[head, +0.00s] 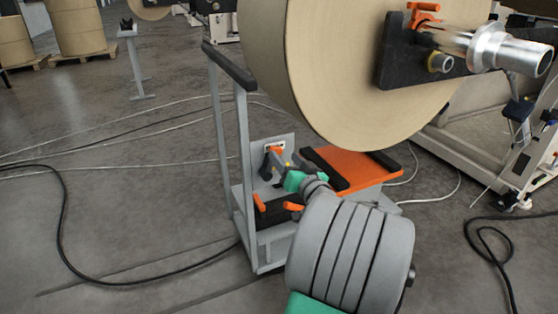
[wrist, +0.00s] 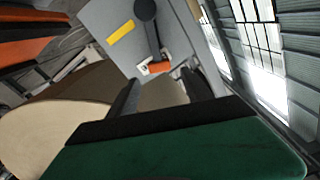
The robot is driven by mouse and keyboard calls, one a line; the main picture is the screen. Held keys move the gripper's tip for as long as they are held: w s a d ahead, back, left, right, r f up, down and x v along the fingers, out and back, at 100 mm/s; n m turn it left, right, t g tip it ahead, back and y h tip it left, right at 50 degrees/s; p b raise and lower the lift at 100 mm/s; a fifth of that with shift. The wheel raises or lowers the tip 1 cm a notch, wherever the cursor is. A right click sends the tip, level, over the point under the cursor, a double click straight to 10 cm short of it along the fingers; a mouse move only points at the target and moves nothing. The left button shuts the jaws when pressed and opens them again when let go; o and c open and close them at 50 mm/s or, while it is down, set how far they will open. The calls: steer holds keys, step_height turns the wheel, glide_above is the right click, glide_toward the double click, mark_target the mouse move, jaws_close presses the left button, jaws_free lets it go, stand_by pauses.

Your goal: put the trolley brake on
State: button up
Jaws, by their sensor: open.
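The trolley (head: 247,150) stands on the floor in the head view, with a grey upright frame and a low base. A grey plate (head: 289,139) on it carries a small orange-tipped part (head: 274,150), probably the brake lever. In the wrist view a dark lever (wrist: 147,30) runs from a round pivot down to an orange end (wrist: 158,67) at a white bracket, beside a yellow label (wrist: 120,32). My gripper (head: 278,162) is open close in front of the plate. In the wrist view its fingers (wrist: 160,82) lie either side of the orange end, with no contact visible.
A large kraft roll (head: 330,70) overhangs the trolley's right side. An orange platform (head: 350,166) and more orange handles (head: 292,206) sit low on the trolley. Black cable (head: 65,230) lies on the floor at left. Open floor lies left of the trolley.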

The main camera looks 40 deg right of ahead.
mark_target(278, 150)
steer(key=x, duration=0.5)
steer(key=shift+w+b, duration=0.1)
steer(key=shift+b, duration=0.25)
jaws_close()
steer(key=shift+f, duration=0.1)
stand_by(0.9)
